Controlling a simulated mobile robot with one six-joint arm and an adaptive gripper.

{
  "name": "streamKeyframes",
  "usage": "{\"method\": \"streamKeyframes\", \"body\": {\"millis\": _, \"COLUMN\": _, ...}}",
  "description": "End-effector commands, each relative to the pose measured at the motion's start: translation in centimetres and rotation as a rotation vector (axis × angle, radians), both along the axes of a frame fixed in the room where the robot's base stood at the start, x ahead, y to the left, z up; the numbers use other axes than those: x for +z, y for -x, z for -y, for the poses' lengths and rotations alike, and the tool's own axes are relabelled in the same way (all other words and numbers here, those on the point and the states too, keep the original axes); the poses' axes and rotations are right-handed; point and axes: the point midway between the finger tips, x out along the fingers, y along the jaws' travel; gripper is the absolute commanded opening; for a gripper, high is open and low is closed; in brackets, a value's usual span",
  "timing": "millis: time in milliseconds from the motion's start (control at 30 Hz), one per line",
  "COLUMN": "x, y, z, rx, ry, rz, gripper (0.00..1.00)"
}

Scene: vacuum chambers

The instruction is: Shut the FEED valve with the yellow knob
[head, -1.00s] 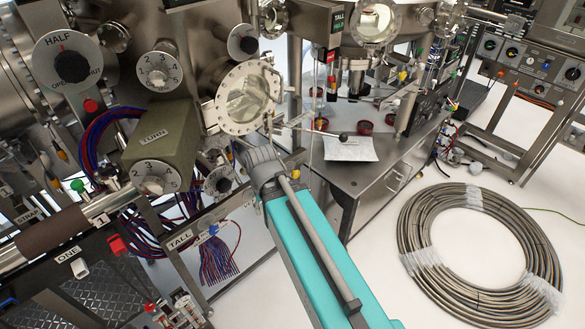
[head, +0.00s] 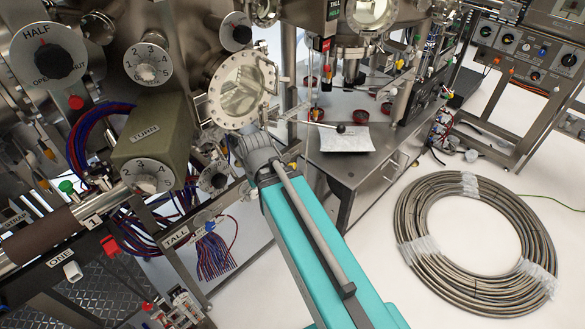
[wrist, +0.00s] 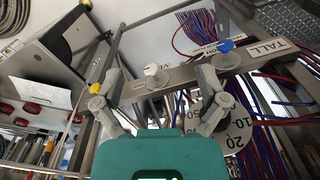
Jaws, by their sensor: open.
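The yellow knob (wrist: 95,88) shows in the wrist view beside my left finger, at the left end of a metal rail. My gripper (wrist: 160,77) is open and empty, its two fingers spread over the rail. A white knob (wrist: 151,69) lies between the fingers in that picture, and a blue knob (wrist: 225,46) is just beyond the right finger. I cannot read a FEED label, and I cannot tell whether the yellow knob touches my finger. In the head view my gripper (head: 258,150) is below the round glass port, its fingertips mostly hidden.
The rail bears a TALL sign (wrist: 268,50). Numbered dials (wrist: 233,128) and red and blue cables (wrist: 200,30) crowd close by. In the head view a round glass port (head: 240,90) stands just above my gripper.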

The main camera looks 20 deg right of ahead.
Motion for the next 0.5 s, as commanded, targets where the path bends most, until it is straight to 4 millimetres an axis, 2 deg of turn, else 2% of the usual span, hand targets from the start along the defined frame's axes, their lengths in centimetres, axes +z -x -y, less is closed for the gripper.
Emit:
{"method": "streamKeyframes", "body": {"millis": 267, "x": -4.1, "y": -4.2, "z": 3.3, "rx": 0.074, "ry": -0.099, "rz": 0.107, "gripper": 0.95}}
{"method": "streamKeyframes", "body": {"millis": 500, "x": -7.8, "y": -8.9, "z": 8.7, "rx": 0.167, "ry": -0.181, "rz": 0.288, "gripper": 0.95}}
